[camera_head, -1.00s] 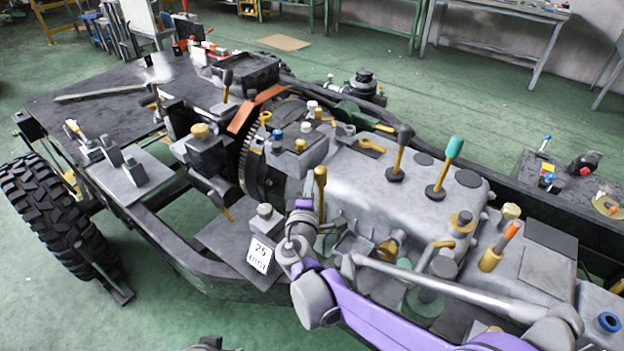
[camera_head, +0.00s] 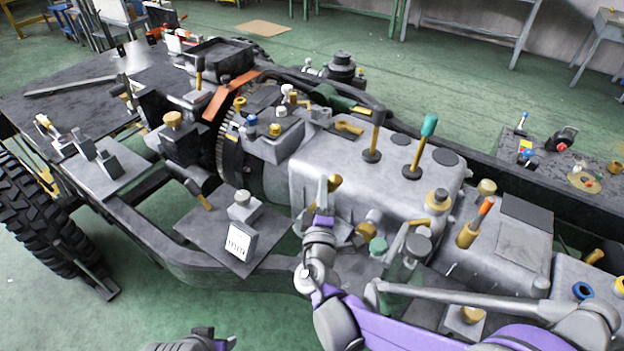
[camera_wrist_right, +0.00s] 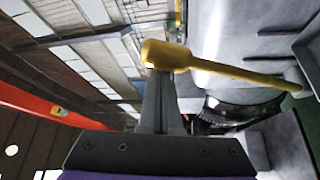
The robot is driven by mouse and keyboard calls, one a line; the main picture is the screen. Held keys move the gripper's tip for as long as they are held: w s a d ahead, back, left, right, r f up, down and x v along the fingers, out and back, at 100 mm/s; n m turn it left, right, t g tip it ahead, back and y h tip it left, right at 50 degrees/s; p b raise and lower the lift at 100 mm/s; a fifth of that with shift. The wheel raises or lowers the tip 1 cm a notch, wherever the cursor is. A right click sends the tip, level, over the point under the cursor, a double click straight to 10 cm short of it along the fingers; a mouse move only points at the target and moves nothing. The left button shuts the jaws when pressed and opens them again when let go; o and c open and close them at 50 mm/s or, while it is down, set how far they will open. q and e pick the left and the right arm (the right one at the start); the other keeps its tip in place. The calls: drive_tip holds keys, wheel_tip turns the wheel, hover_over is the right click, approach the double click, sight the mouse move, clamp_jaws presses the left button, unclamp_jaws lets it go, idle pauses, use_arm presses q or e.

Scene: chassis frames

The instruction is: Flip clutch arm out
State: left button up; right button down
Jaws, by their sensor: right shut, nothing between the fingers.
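The clutch arm, a yellow lever with a rounded knob (camera_head: 335,183), sticks out from the near side of the grey gearbox housing (camera_head: 318,158). In the right wrist view its knob and rod (camera_wrist_right: 225,72) lie across the tips of my fingers, the rod running right. My right gripper (camera_head: 322,190) is shut and empty, just left of the knob and seemingly against it. Its fingers stand upright in the wrist view (camera_wrist_right: 160,100) and partly hide the lever in the head view. My left gripper (camera_head: 205,340) shows only partly at the bottom edge, and its jaws are unclear.
A small white card (camera_head: 240,241) and a block stand on a grey plate left of my right gripper. Upright levers with a dark knob (camera_head: 378,117) and a green knob (camera_head: 429,126) rise from the housing. Green floor (camera_head: 100,318) lies open in front of the chassis.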

use_arm(q)
drive_tip(key=shift+a+f, duration=0.1)
use_arm(e)
drive_tip(key=shift+s+d+f, duration=0.2)
drive_tip(key=shift+d, duration=0.05)
drive_tip(key=shift+d, duration=0.1)
drive_tip(key=w+a+r+p, duration=0.1)
drive_tip(key=a+r, duration=0.1)
drive_tip(key=a, duration=0.1)
use_arm(q)
drive_tip(key=shift+w+a+r, duration=0.1)
drive_tip(key=shift+a+r, duration=0.25)
drive_tip(key=shift+a, duration=0.1)
use_arm(e)
drive_tip(key=s+a+f, duration=0.2)
drive_tip(key=s, duration=0.7)
drive_tip(key=shift+s+f, duration=0.15)
drive_tip(key=shift+f, duration=0.05)
drive_tip(key=shift+a, duration=0.1)
